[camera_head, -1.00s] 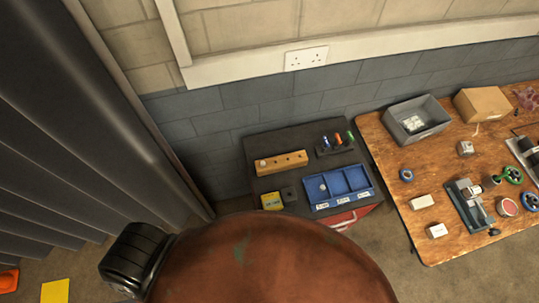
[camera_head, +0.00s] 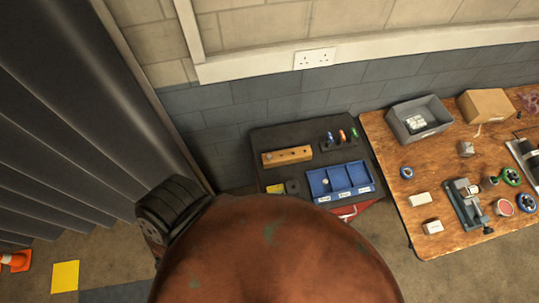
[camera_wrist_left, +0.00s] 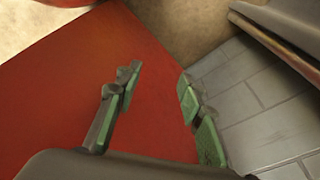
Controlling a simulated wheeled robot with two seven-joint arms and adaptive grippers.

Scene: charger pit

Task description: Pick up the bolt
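No bolt can be told for sure. A small pale round piece (camera_head: 325,181) lies in the left compartment of the blue tray (camera_head: 345,198). A small grey piece (camera_head: 268,157) sits at the left end of the wooden block (camera_head: 288,155). Both are too small to identify. In the left wrist view my left gripper (camera_wrist_left: 158,86) is open, its green-padded fingers apart with nothing between them. A flat red surface (camera_wrist_left: 60,100) lies behind it, and grey bricks (camera_wrist_left: 262,98) are to the right. My right gripper is in neither view.
The tray and block rest on a black top (camera_head: 262,140). A wooden table (camera_head: 385,150) at right carries a grey bin (camera_head: 418,120), a cardboard box (camera_head: 485,106) and several parts. A large rusty-red rounded shape (camera_head: 275,255) and a black part cover the front.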

